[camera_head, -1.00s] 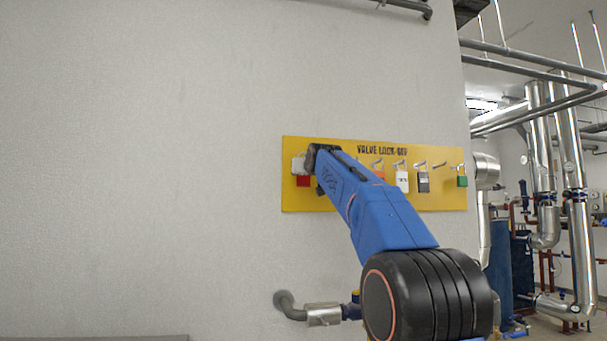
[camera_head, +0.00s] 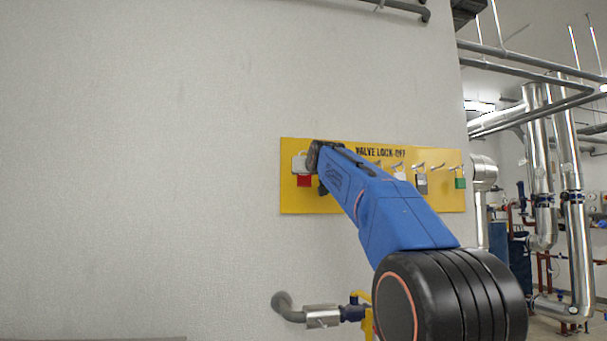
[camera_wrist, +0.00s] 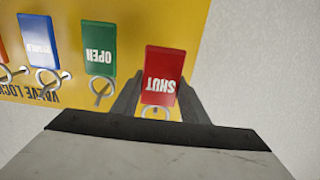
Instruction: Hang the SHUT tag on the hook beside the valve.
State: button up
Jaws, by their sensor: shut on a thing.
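The red SHUT tag (camera_wrist: 164,76) is between the fingers of my gripper (camera_wrist: 158,92) in the wrist view, its lettering upside down. A metal ring shows at its end, partly hidden by the gripper. My gripper is shut on this tag. In the head view the red tag (camera_head: 304,181) hangs below my gripper (camera_head: 303,161), in front of the left end of the yellow board (camera_head: 345,203). I cannot tell whether its ring still touches a hook. The valve (camera_head: 352,312), on a pipe low on the wall, has a yellow part beside it. I cannot make out a hook there.
A green OPEN tag (camera_wrist: 98,47) hangs on a peg close beside the SHUT tag. A blue tag (camera_wrist: 39,40) hangs further left. Padlocks, including a grey one (camera_head: 421,184) and a green one (camera_head: 460,183), hang on the board's right part. The left wall is bare.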

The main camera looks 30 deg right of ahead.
jog(key=shift+v, duration=2.2)
